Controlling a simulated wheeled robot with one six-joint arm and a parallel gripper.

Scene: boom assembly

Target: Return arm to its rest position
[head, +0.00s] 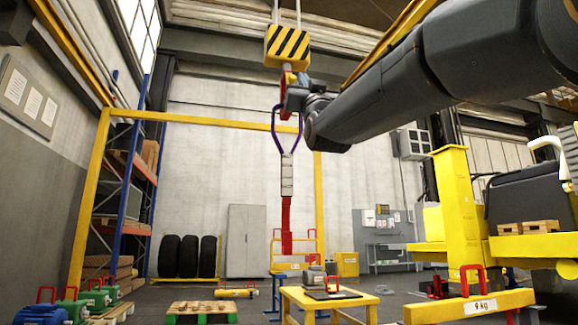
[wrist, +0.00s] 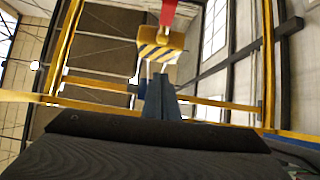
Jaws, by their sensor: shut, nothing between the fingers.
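My dark grey arm (head: 400,90) reaches in from the upper right in the head view. Its far end is beside the crane hook, overlapping it in the picture; I cannot tell whether they touch. My gripper (wrist: 160,82) is shut and empty in the wrist view, its fingers together in the middle. The yellow-and-black hook block (head: 287,47) hangs from cables, and it also shows beyond my fingers in the wrist view (wrist: 160,48). A purple sling (head: 276,133) hangs below the hook. In the head view the fingers cannot be made out.
A yellow portal frame (head: 92,200) stands behind. A yellow table (head: 325,297) is at front centre, with a yellow post (head: 454,200) and a 9 kg yellow beam (head: 470,307) at right. A pallet (head: 202,311) lies on the floor. Tyres (head: 188,256) and a cabinet (head: 247,240) are at the back.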

